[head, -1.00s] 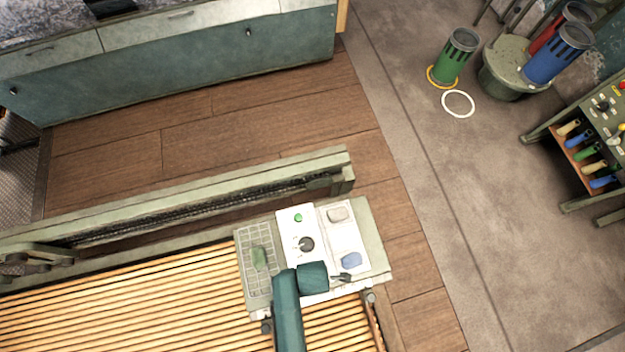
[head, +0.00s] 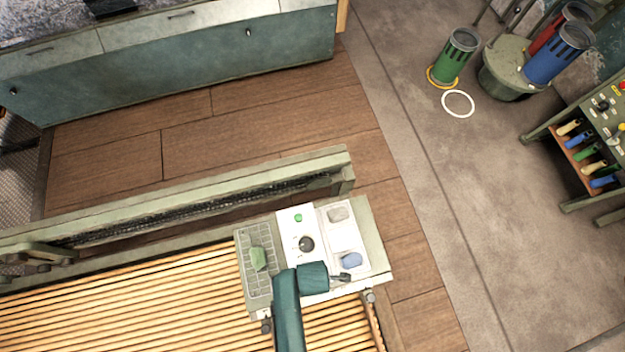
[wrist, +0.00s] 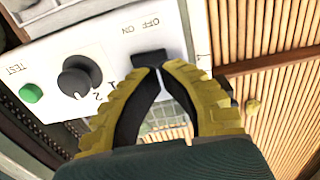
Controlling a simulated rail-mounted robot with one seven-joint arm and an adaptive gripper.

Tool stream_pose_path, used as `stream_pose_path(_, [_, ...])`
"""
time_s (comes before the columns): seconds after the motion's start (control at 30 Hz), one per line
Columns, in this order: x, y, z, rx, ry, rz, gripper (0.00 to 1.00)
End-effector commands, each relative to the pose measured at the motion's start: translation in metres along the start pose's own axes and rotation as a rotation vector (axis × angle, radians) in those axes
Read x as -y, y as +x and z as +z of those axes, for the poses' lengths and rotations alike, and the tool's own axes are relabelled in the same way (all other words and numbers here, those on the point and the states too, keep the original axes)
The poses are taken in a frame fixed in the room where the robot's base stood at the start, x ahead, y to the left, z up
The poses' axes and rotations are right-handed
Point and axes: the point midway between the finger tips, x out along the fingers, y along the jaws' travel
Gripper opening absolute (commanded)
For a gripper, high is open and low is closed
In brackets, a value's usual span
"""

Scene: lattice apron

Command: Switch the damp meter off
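The damp meter (head: 289,230) is a white panel with a green button and a black knob, on the pale green apron at the end of the slatted bed. The wrist view shows its white face (wrist: 120,38), the green TEST button (wrist: 31,93), the numbered knob (wrist: 79,77) and a black rocker switch (wrist: 148,57) beside the OFF and ON labels. My gripper (wrist: 160,69) has yellow-and-black fingers with tips together, right at the switch's near edge. Contact and the rocker's position cannot be told. My arm hides the switch in the head view.
Right of the meter is a white tray (head: 345,238) with a grey piece (head: 338,214) and a blue piece (head: 351,260). Left is a grid (head: 256,237) with a green piece (head: 258,258). A raised rail (head: 180,200) runs behind the slatted bed (head: 120,300).

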Motion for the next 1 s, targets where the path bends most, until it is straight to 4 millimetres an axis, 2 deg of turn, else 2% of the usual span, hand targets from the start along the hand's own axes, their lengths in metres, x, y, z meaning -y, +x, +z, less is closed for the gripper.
stream_pose_path(1.0, [0.000,0.014,0.000,0.000,0.000,-0.001,0.00])
